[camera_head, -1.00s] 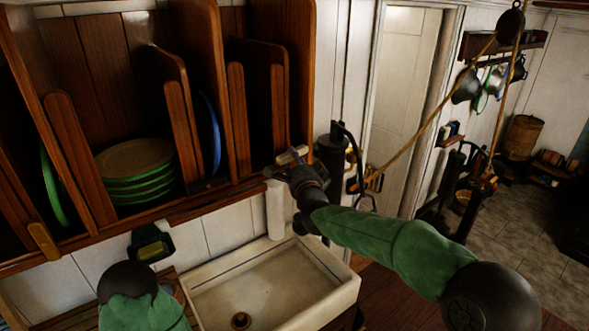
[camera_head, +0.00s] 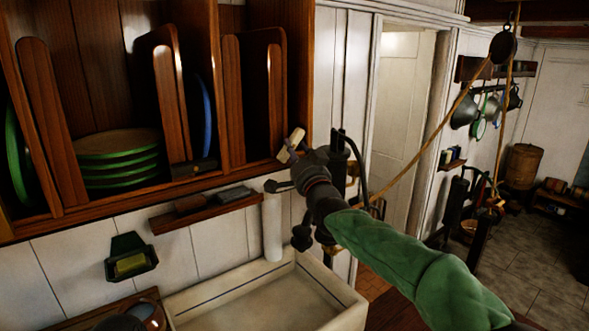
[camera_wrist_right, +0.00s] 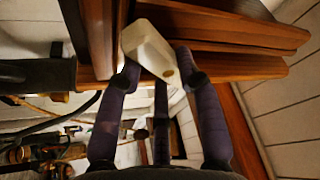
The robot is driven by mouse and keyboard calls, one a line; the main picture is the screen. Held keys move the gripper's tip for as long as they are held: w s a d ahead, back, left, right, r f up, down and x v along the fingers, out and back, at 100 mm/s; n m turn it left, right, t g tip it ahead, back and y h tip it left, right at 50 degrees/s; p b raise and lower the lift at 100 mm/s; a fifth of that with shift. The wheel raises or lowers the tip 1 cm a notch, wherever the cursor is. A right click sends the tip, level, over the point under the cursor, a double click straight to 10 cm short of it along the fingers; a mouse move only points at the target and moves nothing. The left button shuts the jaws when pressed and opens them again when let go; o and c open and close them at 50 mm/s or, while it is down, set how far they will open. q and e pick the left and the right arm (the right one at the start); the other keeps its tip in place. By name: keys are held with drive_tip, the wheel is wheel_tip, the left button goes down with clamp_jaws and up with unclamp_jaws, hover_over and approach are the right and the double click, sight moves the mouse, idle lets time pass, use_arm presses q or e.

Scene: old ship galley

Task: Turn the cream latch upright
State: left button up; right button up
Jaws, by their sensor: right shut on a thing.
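The cream latch (camera_head: 291,145) is a small pale block at the lower right corner of the wooden plate rack. It stands at a slant, its upper end leaning right, between level and upright. In the right wrist view the cream latch (camera_wrist_right: 150,50) sits between the purple-grey fingers, which touch its sides. My right gripper (camera_head: 300,163) is shut on it, and its dark body hides part of the rack corner. My left gripper is not in view.
The plate rack (camera_head: 270,90) holds green-rimmed plates (camera_head: 118,150) and a blue plate (camera_head: 205,115). Below are a small shelf (camera_head: 205,210), a soap holder (camera_head: 130,258) and a pale sink (camera_head: 230,283). A rope (camera_head: 430,135) hangs to the right of my right arm.

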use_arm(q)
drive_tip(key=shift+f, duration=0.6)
use_arm(e)
drive_tip(key=shift+w+d+n+g+y, duration=0.1)
drive_tip(key=shift+n+g+y, duration=0.15)
drive_tip(key=shift+n+y, duration=1.2)
drive_tip(key=shift+w+d+n+g+y, duration=0.1)
drive_tip(key=shift+n+g+y, duration=0.25)
drive_tip(key=shift+n, duration=2.15)
drive_tip(key=shift+w+d+n+g+y, duration=0.1)
drive_tip(key=shift+n+g+y, duration=0.1)
drive_tip(key=shift+n+y, duration=1.3)
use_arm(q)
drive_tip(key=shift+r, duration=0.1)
use_arm(e)
drive_tip(key=shift+f+n+h, duration=0.1)
drive_tip(key=shift+n+h, duration=0.2)
drive_tip(key=shift+n, duration=0.55)
drive_tip(key=o, duration=1.1)
drive_tip(key=shift+s, duration=0.1)
drive_tip(key=shift+o, duration=0.2)
drive_tip(key=v, duration=1.2)
